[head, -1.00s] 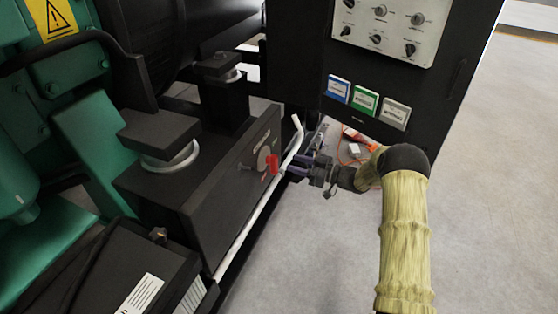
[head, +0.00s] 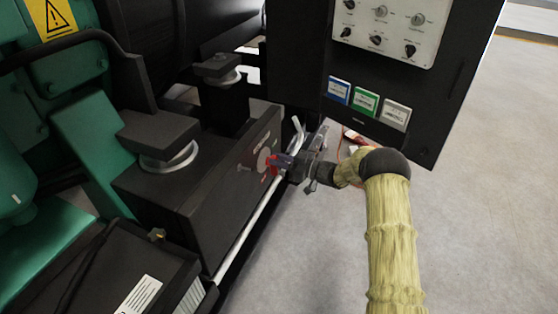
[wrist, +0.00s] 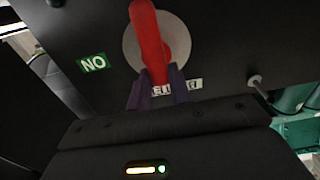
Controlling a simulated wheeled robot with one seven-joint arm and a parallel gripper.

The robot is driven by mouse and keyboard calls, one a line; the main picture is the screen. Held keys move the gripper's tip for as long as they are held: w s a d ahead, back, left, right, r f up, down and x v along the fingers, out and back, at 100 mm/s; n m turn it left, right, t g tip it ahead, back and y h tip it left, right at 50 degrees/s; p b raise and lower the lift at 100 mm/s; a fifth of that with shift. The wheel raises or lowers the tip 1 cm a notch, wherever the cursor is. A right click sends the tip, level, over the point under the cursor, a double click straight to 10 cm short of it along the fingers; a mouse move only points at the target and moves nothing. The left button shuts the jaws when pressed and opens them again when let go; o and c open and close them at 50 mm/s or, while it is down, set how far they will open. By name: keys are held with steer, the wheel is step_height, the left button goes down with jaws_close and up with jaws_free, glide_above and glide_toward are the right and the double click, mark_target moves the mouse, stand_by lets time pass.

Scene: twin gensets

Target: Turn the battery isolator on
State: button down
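The battery isolator is a red handle (head: 271,166) on a round grey plate (wrist: 183,40), mounted on the side of a dark box (head: 215,190) at the centre of the head view. In the wrist view the red handle (wrist: 148,40) hangs down at a slight slant, its lower end between my fingers. My gripper (wrist: 158,84) has its purple fingers close against both sides of that end. A green label (wrist: 93,63) left of the plate reads "NO", apparently ON upside down. A white label below the plate is partly hidden by the fingers. My gripper (head: 280,162) also shows in the head view.
A pale pipe (head: 255,220) runs along the box below the isolator, close under my gripper. A dark control cabinet (head: 400,70) with knobs stands above right. A bolt (wrist: 254,80) sticks out right of the isolator. Open floor (head: 480,220) lies to the right.

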steer(key=shift+n, duration=0.3)
steer(key=n+b, duration=0.3)
steer(key=n, duration=0.1)
steer(key=s+f+n+b, duration=0.1)
steer(key=n+b, duration=0.3)
steer(key=n, duration=0.1)
steer(key=f+n+b, duration=0.1)
steer(key=n+b, duration=0.2)
steer(key=n, duration=0.2)
steer(key=shift+s+a+b, duration=0.25)
steer(key=shift+s+b, duration=0.05)
steer(key=shift+s, duration=0.05)
steer(key=shift+f+n+b, duration=0.1)
steer(key=shift+n+b, duration=1.55)
steer(key=shift+n, duration=0.05)
steer(key=c, duration=1.3)
jaws_free()
